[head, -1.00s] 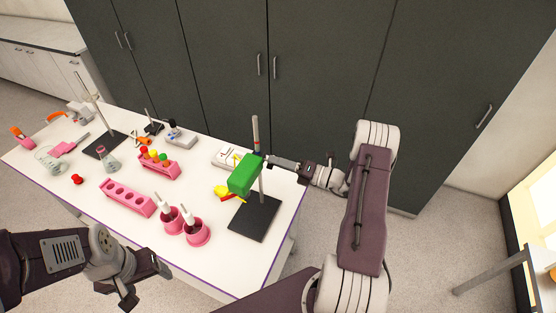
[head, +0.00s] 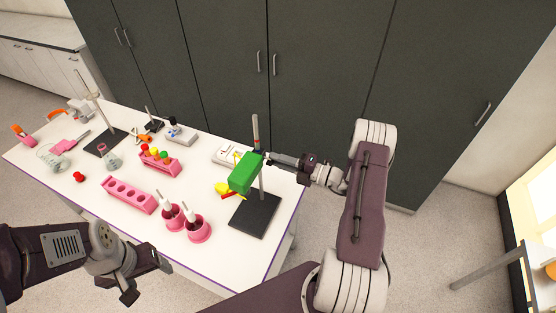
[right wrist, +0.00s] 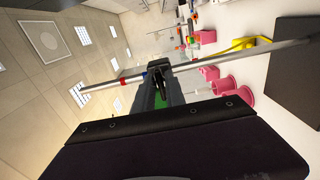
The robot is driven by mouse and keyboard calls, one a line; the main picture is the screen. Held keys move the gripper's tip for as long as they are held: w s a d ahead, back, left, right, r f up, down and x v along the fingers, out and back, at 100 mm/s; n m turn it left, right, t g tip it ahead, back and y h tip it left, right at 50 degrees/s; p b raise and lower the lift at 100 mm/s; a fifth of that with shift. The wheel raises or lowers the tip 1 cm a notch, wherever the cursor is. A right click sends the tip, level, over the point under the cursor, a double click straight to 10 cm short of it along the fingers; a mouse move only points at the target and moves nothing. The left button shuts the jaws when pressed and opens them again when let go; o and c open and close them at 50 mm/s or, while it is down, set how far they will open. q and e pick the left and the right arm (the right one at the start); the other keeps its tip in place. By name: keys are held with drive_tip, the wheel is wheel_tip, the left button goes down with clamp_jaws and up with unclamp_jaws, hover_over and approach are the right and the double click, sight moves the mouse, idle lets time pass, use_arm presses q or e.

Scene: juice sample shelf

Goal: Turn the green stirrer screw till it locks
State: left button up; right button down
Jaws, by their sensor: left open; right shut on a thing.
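The green stirrer (head: 246,173) is a green block mounted on an upright metal rod above a black base plate (head: 254,215), near the right end of the table. My right gripper (head: 272,158) reaches in from the right beside the block. It is shut at the clamp, on what appears to be the stirrer screw; the screw itself is mostly hidden by the fingers. In the right wrist view the fingers (right wrist: 156,78) close at the rod, with green showing between them. My left gripper (head: 148,281) is open and empty, in front of the table's front edge.
Pink cups (head: 197,228) and an empty pink rack (head: 129,195) stand left of the stirrer. A pink rack with coloured caps (head: 159,163), a flask (head: 109,157) and another stand (head: 107,142) are further left. Dark cabinets (head: 310,70) rise behind the table.

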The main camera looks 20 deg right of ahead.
drive_tip(key=shift+r, duration=0.15)
drive_tip(key=c, duration=1.6)
unclamp_jaws()
drive_tip(key=shift+o, duration=0.8)
drive_tip(key=shift+w+a, duration=0.1)
drive_tip(key=shift+a, duration=0.05)
drive_tip(key=b+v, duration=0.3)
drive_tip(key=v, duration=0.6)
